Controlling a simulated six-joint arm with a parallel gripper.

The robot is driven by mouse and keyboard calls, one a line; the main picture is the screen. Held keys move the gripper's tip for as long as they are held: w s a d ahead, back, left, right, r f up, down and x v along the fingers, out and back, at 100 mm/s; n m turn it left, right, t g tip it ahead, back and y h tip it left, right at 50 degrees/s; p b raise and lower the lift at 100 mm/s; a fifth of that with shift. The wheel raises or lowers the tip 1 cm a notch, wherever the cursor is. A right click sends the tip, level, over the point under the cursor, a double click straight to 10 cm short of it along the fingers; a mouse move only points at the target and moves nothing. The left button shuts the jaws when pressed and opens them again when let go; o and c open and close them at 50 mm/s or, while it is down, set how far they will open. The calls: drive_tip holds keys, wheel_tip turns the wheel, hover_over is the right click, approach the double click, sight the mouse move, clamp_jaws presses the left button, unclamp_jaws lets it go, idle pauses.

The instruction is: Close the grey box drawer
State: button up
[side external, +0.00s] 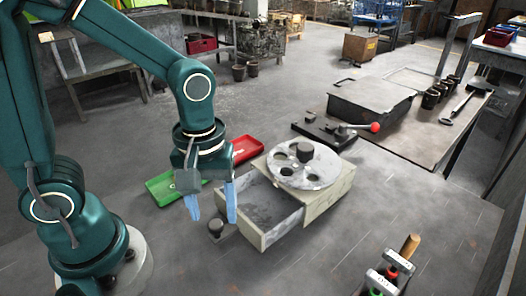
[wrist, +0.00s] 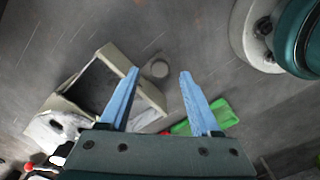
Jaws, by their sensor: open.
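The grey box (side external: 325,198) stands on the floor-like grey surface with a round holed disc (side external: 304,164) on top. Its drawer (side external: 275,233) is pulled out toward the lower left, and its empty inside shows. In the wrist view the drawer (wrist: 150,93) lies left of centre, with its front end toward the fingers. My gripper (side external: 212,207) is open and empty, pointing down, by the drawer's front end. In the wrist view my gripper (wrist: 158,78) has its left finger overlapping the drawer. I cannot tell whether they touch.
A small dark cylinder (side external: 216,228) stands close to the drawer front. Green (side external: 172,186) and red (side external: 246,149) trays lie behind my gripper. A red-knobbed lever (side external: 375,127) is behind the box.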

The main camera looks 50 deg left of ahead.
drive_tip(key=shift+f, duration=1.3)
drive_tip(key=shift+c, duration=0.3)
clamp_jaws()
